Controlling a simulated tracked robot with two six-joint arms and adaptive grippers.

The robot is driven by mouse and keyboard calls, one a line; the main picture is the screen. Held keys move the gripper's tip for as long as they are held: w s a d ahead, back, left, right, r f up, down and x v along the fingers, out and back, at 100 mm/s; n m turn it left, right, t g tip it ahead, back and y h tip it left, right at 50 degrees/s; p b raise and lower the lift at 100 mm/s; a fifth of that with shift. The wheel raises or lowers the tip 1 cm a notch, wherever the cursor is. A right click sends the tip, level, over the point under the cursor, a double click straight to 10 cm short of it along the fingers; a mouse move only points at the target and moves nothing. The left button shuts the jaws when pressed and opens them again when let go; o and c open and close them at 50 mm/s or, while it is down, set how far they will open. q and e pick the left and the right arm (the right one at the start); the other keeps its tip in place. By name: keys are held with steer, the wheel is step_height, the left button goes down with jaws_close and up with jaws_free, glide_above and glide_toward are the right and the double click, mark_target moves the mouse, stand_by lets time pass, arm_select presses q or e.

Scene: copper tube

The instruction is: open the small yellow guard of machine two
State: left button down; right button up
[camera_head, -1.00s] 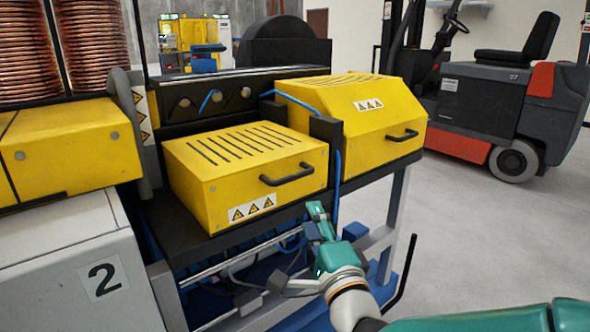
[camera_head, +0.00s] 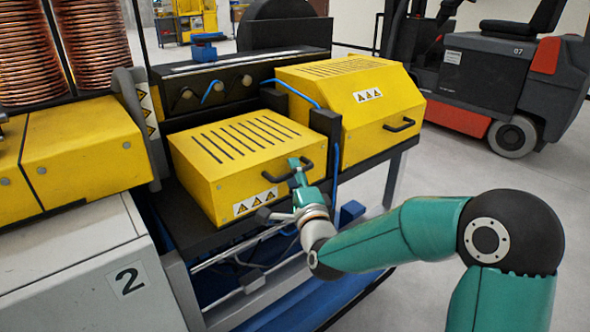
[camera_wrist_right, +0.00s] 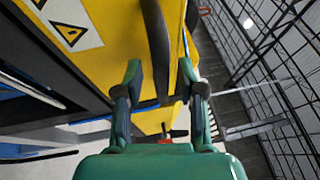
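The small yellow guard (camera_head: 215,165) of machine two has a slotted top and warning labels on its front. It sits down flat on the machine, closed. Its black handle (camera_head: 275,178) is on the front face. My right gripper (camera_head: 297,166) is at the right end of this handle, partly covering it. In the right wrist view the handle (camera_wrist_right: 155,40) runs as a dark bar between the two spread fingers of my right gripper (camera_wrist_right: 163,88). The fingers are apart, with gaps showing beside the bar. My left gripper is not in view.
A larger yellow guard (camera_head: 350,90) with its own handle stands directly to the right. A blue hose (camera_head: 337,160) hangs between the guards. The white cabinet (camera_head: 75,270) marked 2 is at the left. A forklift (camera_head: 490,80) stands behind; the floor at right is open.

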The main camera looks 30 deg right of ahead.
steer(key=shift+w+d, duration=0.1)
steer(key=shift+w, duration=0.05)
jaws_close()
